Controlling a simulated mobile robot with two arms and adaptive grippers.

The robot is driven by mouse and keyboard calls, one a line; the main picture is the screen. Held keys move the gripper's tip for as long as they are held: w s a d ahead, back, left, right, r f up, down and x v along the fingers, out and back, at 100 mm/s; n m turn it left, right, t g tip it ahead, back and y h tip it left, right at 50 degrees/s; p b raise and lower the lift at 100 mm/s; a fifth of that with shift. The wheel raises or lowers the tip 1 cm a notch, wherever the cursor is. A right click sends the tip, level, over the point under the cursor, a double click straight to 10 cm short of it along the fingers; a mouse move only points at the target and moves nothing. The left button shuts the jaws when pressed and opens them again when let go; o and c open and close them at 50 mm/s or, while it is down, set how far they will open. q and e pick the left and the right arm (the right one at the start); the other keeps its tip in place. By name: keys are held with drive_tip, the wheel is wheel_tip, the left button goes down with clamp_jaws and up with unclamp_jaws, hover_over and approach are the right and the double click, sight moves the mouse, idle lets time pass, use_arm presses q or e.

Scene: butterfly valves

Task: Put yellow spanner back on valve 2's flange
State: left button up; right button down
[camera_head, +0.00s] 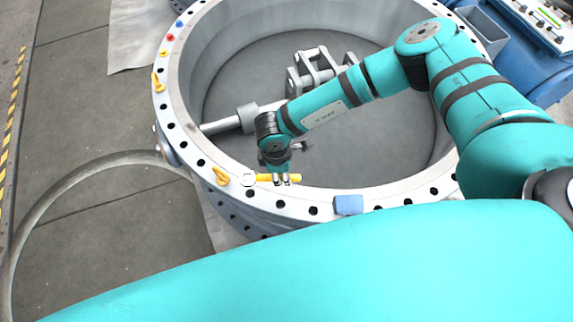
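The yellow spanner (295,178) lies along the near part of the ring-shaped valve flange (400,190). A pale round shape (249,180) is at its left end. My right gripper (282,182) points down at the spanner's yellow handle, its fingertips overlapping it in the picture. I cannot tell whether the fingers are closed on the handle or whether the spanner touches the flange. My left gripper is not in view.
Yellow lifting fittings (221,176) and (158,82) sit on the flange's left side. A blue block (348,205) is on the near rim. A grey hinge mechanism (315,70) is inside the valve. A hose (75,180) curves at left. Blue equipment (540,65) stands at right.

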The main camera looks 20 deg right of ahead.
sight(287, 189)
drive_tip(key=f+b, duration=0.2)
drive_tip(key=f, duration=0.1)
drive_tip(key=f+b, duration=0.2)
drive_tip(key=f, duration=0.1)
drive_tip(key=d+f+b, duration=0.1)
drive_tip(key=f+b, duration=0.2)
drive_tip(key=shift+w+d+f, duration=0.1)
drive_tip(key=shift+w+f, duration=0.15)
drive_tip(key=shift+w, duration=0.1)
drive_tip(key=shift+f+b, duration=0.4)
drive_tip(key=c, duration=1.1)
unclamp_jaws()
